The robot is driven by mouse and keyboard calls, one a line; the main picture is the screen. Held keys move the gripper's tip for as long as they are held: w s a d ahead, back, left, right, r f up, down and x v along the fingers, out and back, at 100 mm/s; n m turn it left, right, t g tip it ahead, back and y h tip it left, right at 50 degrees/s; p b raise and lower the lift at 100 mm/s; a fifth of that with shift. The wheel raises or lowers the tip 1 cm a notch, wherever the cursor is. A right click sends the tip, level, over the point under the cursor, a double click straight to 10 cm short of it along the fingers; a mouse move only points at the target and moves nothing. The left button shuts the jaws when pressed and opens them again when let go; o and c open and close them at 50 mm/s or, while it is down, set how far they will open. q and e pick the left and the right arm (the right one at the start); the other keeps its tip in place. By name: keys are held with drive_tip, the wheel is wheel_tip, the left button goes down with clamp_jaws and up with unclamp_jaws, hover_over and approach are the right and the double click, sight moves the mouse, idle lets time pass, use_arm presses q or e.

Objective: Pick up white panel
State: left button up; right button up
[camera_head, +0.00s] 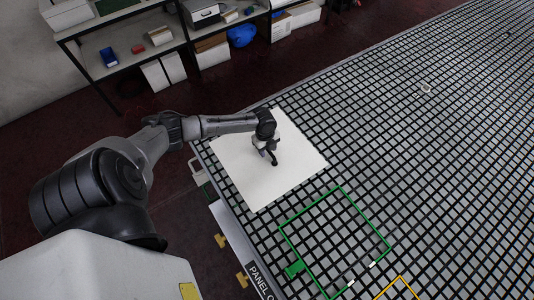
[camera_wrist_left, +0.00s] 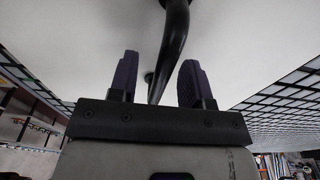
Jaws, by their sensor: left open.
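The white panel (camera_head: 252,186) lies flat on the grid table at its near left corner, and it fills the upper part of the left wrist view (camera_wrist_left: 85,40). My left gripper (camera_head: 267,150) is over the middle of the panel, pointing down. In the left wrist view its two dark fingers (camera_wrist_left: 158,72) stand apart. A dark curved bar (camera_wrist_left: 174,45), like a handle, passes between them; I cannot tell whether a finger touches it. In the head view a small dark piece (camera_head: 274,159) shows below the gripper at the panel. My right gripper is not in view.
The black grid table (camera_head: 420,140) stretches away to the right, mostly clear. A green outlined frame (camera_head: 338,190) and part of a yellow one (camera_head: 402,279) lie nearer. Shelves (camera_head: 130,45) with boxes stand at the back left, apart from the table.

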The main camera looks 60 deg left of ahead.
use_arm(q)
clamp_jaws()
idle(0.4)
drive_tip(key=shift+r, duration=0.1)
idle(0.9)
